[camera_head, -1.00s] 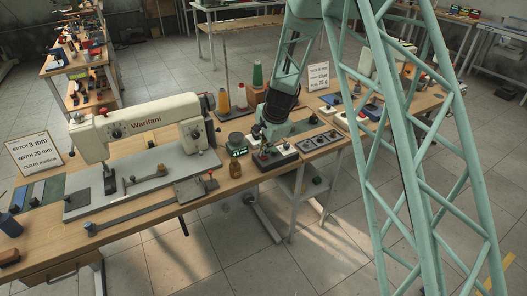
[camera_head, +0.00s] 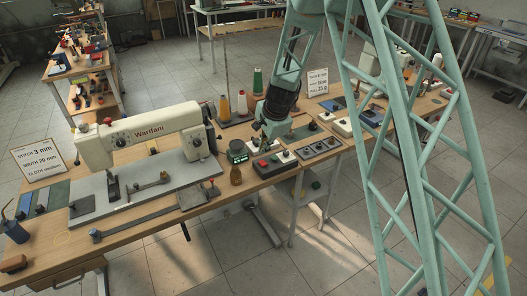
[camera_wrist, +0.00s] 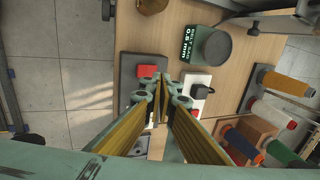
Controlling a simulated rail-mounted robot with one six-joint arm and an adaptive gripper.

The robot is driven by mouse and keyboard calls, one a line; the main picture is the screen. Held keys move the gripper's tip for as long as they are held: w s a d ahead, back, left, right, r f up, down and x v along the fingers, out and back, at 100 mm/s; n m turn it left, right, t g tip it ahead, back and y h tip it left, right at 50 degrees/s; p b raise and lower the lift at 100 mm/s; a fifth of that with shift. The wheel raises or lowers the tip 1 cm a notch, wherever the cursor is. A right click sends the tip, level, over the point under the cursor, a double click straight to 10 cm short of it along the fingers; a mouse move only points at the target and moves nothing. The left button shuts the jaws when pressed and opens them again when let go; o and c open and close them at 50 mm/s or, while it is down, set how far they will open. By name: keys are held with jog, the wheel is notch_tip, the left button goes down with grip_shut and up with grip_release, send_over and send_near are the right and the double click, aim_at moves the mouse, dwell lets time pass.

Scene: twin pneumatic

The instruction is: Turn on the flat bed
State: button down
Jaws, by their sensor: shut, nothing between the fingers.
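The white sewing machine (camera_head: 150,135) marked Warifani stands on a grey flat bed plate (camera_head: 140,199) at the left of the bench. A dark control box (camera_head: 287,163) with a red button (camera_head: 262,163) and switches sits to its right. In the wrist view, the red button (camera_wrist: 147,71) is just left of my fingertips. A pale switch plate with a black switch (camera_wrist: 201,91) is to their right. My gripper (camera_wrist: 158,82) is shut and empty, above the control box. Whether it touches the box cannot be told. In the head view its fingers (camera_head: 267,143) are small and dark.
Thread cones (camera_head: 241,103) stand behind. Another switch panel (camera_head: 318,146) is to the right. A sign (camera_head: 38,158) stands at the left.

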notch_tip(320, 180, up, 9)
jog(key=p, duration=0.1)
jog(key=shift+f+p, duration=0.2)
jog(key=shift+p, duration=0.15)
jog(key=shift+r, duration=0.15)
jog(key=s+d+r+n, duration=0.2)
jog(key=s+d+r, duration=0.2)
jog(key=s+r, duration=0.4)
jog(key=s+d+r+n+b, duration=0.1)
jog(key=s+d+r+n, duration=0.1)
jog(key=s+d+r, duration=0.5)
jog(key=s+d+r+n, duration=0.2)
jog(key=s+r, duration=0.7)
jog(key=r, duration=0.1)
jog(key=s+d+r+n, duration=0.1)
jog(key=s+d+n, duration=0.1)
jog(key=s, duration=0.9)
jog(key=s+d+r+n+h, duration=0.1)
jog(key=s+d, duration=0.4)
jog(key=s, duration=0.7)
jog(key=s+d+r+n+h+b, duration=0.1)
jog(key=s+d, duration=0.3)
jog(key=s, duration=0.7)
jog(key=shift+s+r+n+t, duration=0.35)
jog(key=shift+r+n, duration=0.4)
jog(key=shift+n, duration=0.15)
